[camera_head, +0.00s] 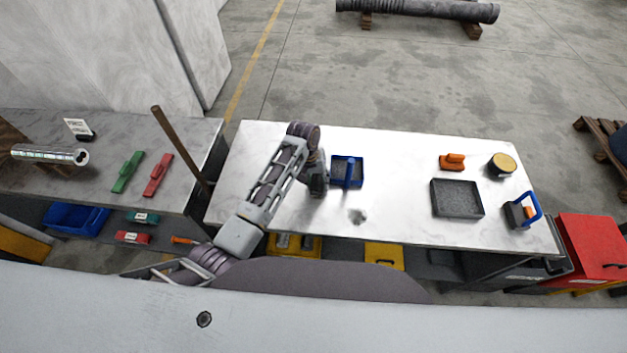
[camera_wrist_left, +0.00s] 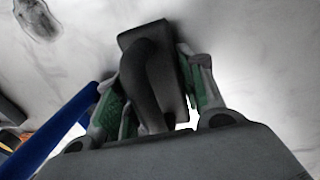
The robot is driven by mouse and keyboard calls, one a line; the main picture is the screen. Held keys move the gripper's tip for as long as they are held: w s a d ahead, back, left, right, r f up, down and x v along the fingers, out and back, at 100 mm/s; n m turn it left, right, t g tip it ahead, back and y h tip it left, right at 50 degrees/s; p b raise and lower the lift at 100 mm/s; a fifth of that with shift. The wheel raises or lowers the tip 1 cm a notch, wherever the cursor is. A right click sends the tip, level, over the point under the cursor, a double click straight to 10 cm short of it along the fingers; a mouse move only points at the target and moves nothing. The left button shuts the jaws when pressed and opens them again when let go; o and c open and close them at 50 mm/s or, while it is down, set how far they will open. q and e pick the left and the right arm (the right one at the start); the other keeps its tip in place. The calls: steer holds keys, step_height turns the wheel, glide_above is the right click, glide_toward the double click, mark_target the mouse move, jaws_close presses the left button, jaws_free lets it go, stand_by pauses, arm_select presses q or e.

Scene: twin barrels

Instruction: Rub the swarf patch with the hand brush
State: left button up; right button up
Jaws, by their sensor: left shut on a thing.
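The swarf patch (camera_head: 357,216) is a small grey smudge on the pale table (camera_head: 405,151), near its front edge. It also shows at the top left of the left wrist view (camera_wrist_left: 37,18). My left gripper (camera_head: 318,183) is over the table, to the left of the patch and a little behind it. In the left wrist view its green-padded fingers (camera_wrist_left: 153,92) are shut on the hand brush (camera_wrist_left: 150,72), a dark grey block with a curved handle. The brush is apart from the patch there. I cannot tell whether it touches the table. My right gripper is out of view.
A blue caddy (camera_head: 360,183) stands close right of my left gripper. The table between patch and tray is clear.

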arm_select(q)
steer(key=shift+d, duration=0.35)
steer(key=shift+w, duration=0.1)
steer(key=shift+w, duration=0.55)
steer(key=shift+a, duration=0.1)
steer(key=shift+a+f, duration=0.15)
steer(key=shift+a, duration=1.45)
steer(key=shift+s+a, duration=0.1)
steer(key=shift+a, duration=1.7)
